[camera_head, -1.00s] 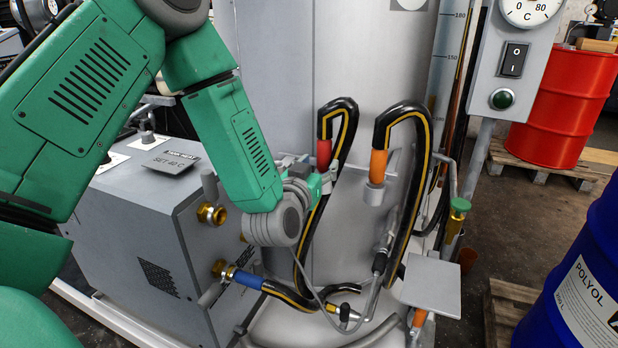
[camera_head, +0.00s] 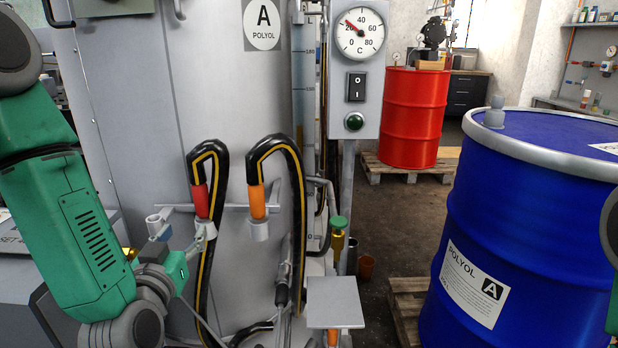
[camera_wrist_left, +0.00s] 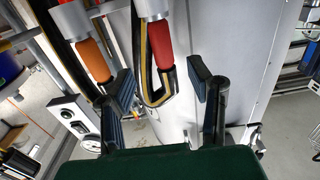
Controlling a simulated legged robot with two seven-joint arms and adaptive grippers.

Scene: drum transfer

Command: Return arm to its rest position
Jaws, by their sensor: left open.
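My left gripper (camera_head: 172,252) is in front of the big grey tank, low and to the left of the hose with the red end (camera_head: 201,201). The left wrist view shows its two dark fingers wide apart (camera_wrist_left: 163,98) with nothing held between them. The red hose end (camera_wrist_left: 160,38) lies ahead in the gap between the fingers. The red-ended hose and the orange-ended hose (camera_head: 257,202) both hang with their ends in grey cups on the tank's bracket. Only parts of my right arm show at the right edge; its gripper is out of view.
A blue polyol drum (camera_head: 530,235) stands on a pallet at the right. A red drum (camera_head: 412,118) stands on another pallet behind. A control box with a gauge (camera_head: 358,33) and a small grey shelf (camera_head: 334,303) stand beside the tank. Floor between the pallets is clear.

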